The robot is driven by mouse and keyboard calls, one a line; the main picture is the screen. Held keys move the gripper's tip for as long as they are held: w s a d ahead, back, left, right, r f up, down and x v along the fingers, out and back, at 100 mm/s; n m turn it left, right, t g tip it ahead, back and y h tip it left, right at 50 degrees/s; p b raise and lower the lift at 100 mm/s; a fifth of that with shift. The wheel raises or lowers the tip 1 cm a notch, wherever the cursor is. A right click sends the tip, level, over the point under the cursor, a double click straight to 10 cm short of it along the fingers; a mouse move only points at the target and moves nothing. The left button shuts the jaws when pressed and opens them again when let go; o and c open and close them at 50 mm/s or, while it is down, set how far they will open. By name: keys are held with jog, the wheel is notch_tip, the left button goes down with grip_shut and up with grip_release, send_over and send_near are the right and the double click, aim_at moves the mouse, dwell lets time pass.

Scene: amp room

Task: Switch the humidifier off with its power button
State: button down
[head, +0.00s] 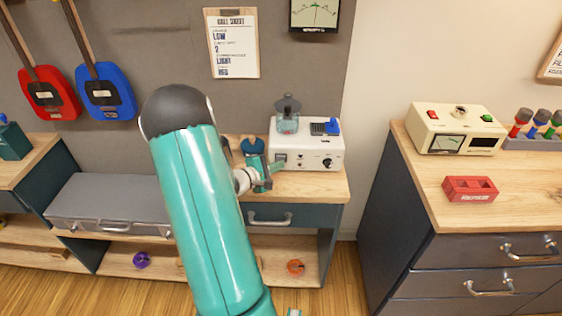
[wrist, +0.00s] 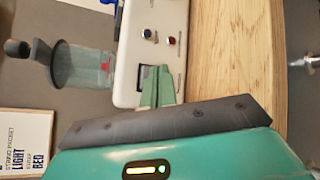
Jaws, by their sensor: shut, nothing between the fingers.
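The humidifier (head: 312,154) is a white box with a clear, dark-lidded jar (head: 288,122) on top. It stands on the wooden bench top, and in the wrist view (wrist: 128,75) it appears turned sideways. Its front has a dark square panel (head: 281,158) at the left and a dark knob (head: 327,162) at the right. The wrist view shows two small round controls (wrist: 171,40) on that front. I cannot tell for certain which control is the power button. My gripper (head: 278,166) is shut and empty. Its fingertips (wrist: 157,70) are close before the dark panel, partly covering it; contact is unclear.
A blue item (head: 333,126) sits on the humidifier's top right. My arm hides part of the bench (head: 310,186). On the right cabinet stand a cream meter box (head: 455,128) and a red block (head: 470,189). A gap of floor lies between bench and cabinet.

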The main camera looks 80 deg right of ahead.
jog(key=shift+s+a, duration=0.25)
jog(key=shift+a, duration=0.75)
jog(key=shift+s+a, duration=0.2)
jog(key=shift+a, duration=0.75)
jog(key=shift+s+a, duration=0.25)
jog(key=shift+a, duration=0.75)
jog(key=shift+w+r, duration=0.1)
